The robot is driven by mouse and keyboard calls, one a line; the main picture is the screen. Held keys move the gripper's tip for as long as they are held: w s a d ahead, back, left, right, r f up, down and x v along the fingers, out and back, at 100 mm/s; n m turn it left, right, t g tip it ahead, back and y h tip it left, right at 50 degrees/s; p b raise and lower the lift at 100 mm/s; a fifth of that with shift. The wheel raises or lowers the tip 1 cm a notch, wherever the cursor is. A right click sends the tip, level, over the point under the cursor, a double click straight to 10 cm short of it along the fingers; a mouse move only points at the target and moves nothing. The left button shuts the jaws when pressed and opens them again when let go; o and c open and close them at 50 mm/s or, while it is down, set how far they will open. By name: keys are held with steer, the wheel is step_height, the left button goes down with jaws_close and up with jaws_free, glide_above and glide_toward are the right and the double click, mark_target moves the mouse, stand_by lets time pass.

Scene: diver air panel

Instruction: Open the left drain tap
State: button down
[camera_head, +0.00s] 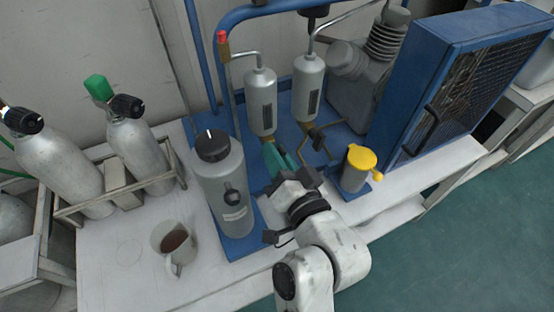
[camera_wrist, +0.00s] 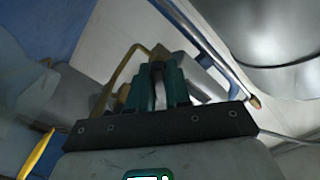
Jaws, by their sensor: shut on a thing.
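The left silver cylinder (camera_head: 261,101) stands on the blue panel, and the left drain tap is at its foot, mostly hidden by my gripper. My gripper (camera_head: 276,156) has teal fingers and reaches to just below that cylinder. In the wrist view the fingers (camera_wrist: 157,88) are closed around a narrow grey piece (camera_wrist: 157,72), which appears to be the tap's lever. How far the lever is turned cannot be told. A second silver cylinder (camera_head: 308,88) stands to the right, with a bent brass tap (camera_head: 317,137) below it.
A grey canister with a black knob (camera_head: 218,185) stands close left of my gripper. A yellow-capped cup (camera_head: 361,160) is close on the right. A blue cabinet (camera_head: 415,80) stands at the right. A mug (camera_head: 174,245) and gas bottles (camera_head: 140,150) are at the left.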

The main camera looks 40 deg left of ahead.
steer(key=n+b, duration=0.3)
steer(key=n, duration=0.2)
steer(key=shift+f+n, duration=0.15)
steer(key=shift+n, duration=0.15)
stand_by(0.4)
steer(key=c, duration=1.1)
jaws_free()
steer(key=shift+c, duration=0.2)
steer(key=v, duration=1)
steer(key=shift+s+d+p, duration=0.15)
steer(key=shift+d+p, duration=0.2)
steer(key=shift+p, duration=0.05)
